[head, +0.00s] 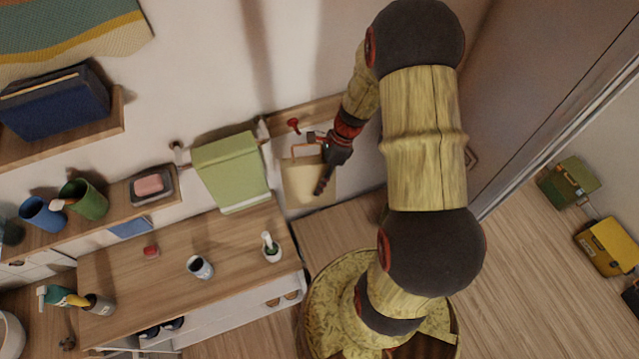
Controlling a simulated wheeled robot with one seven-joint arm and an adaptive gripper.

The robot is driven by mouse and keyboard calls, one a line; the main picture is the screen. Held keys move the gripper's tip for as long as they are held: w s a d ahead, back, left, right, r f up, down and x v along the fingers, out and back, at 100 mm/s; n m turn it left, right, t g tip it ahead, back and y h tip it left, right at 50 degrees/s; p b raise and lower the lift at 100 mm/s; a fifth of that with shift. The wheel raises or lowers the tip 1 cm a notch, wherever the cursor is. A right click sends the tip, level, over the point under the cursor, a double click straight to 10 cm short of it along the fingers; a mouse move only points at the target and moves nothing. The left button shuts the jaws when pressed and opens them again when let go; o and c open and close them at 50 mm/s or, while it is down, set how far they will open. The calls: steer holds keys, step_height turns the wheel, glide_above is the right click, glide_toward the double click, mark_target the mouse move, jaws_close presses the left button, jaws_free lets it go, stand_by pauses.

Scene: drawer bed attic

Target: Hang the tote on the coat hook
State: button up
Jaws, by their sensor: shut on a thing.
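The cream tote (300,185) with an orange-brown handle (303,148) hangs upright against the wall near the middle of the head view. My gripper (321,154) comes in from the right and is shut on the tote, at the handle near its top right. One dark finger crosses the tote's right side. A red coat hook (293,125) sticks out from a wooden wall board (310,115), just above and left of the handle. The handle appears below the hook; whether they touch is too small to tell.
A green towel (231,170) hangs on the rail just left of the tote. Below stands a wooden-topped cabinet (165,250) with a cup (199,267) and a brush holder (271,247). A wall shelf (110,222) with cups is at left. Boxes (567,184) stand far right.

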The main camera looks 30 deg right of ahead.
steer(key=w+d+f+b, duration=0.1)
steer(key=w+b, duration=0.1)
steer(key=w, duration=0.6)
steer(key=shift+w+d+f, duration=0.2)
steer(key=shift+w+d, duration=0.05)
steer(key=shift+d, duration=0.1)
stand_by(0.6)
steer(key=shift+f, duration=0.1)
stand_by(0.6)
steer(key=o, duration=1.5)
step_height(320, 180, up, 10)
steer(key=shift+r, duration=0.1)
